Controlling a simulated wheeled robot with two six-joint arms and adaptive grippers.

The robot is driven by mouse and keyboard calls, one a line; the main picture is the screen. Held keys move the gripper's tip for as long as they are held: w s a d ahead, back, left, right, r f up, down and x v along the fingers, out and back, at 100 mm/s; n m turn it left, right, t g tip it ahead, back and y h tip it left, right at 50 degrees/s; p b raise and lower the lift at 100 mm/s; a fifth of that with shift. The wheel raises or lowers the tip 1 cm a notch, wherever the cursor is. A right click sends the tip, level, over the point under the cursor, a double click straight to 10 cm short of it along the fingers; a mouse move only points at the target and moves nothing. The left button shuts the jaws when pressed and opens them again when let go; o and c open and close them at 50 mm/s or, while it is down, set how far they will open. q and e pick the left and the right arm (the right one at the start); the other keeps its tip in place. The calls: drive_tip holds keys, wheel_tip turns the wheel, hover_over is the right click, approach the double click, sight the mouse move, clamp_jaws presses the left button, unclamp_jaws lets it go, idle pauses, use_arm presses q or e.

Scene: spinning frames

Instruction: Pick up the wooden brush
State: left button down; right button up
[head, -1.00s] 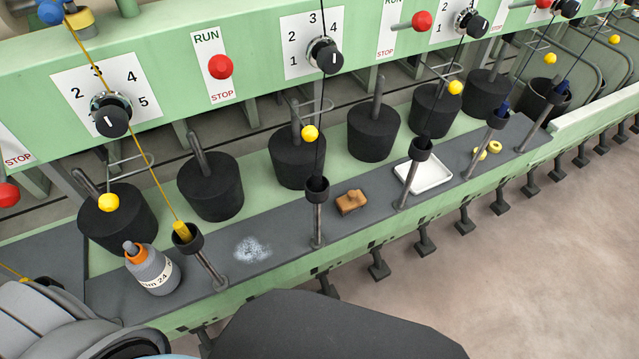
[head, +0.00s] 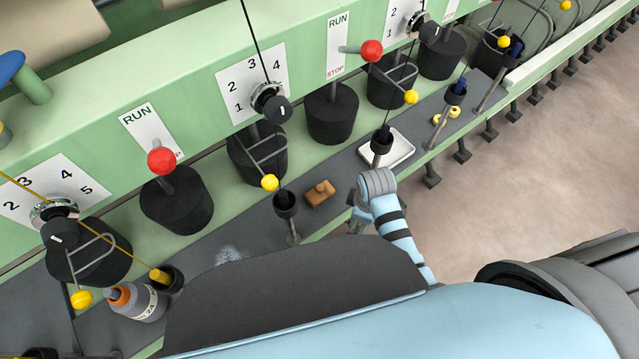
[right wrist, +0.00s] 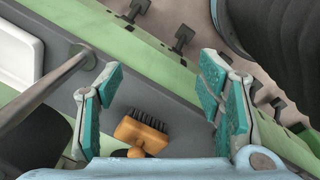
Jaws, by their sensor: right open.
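The wooden brush (head: 320,193) lies on the dark grey shelf of the green machine, between two upright posts. In the right wrist view the brush (right wrist: 142,133) shows its tan wooden body, a rounded knob and black bristles. My right gripper (head: 357,219) is just right of the brush in the head view, near the shelf's front edge. In the right wrist view my right gripper (right wrist: 160,80) is open and empty. The brush is seen between its teal-padded fingers, closer to the left one, apart from both. My left gripper is not in view.
Posts with black cups stand along the shelf (head: 272,222), one (head: 285,204) just left of the brush. A white tray (head: 402,150) lies to the right. Black spools line the back.

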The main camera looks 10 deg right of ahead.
drive_tip(key=w+a+r+n, duration=0.2)
drive_tip(key=w+r+n, duration=0.15)
drive_tip(key=r, duration=0.45)
wheel_tip(320, 180, up, 4)
drive_tip(key=n+g, duration=0.2)
drive_tip(key=n, duration=0.6)
hover_over(320, 187)
drive_tip(key=shift+n, duration=0.25)
wheel_tip(320, 187, down, 14)
drive_tip(key=b, duration=0.5)
drive_tip(key=shift+b, duration=0.3)
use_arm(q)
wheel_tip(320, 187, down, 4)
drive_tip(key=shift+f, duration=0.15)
use_arm(e)
drive_tip(key=shift+r, duration=0.15)
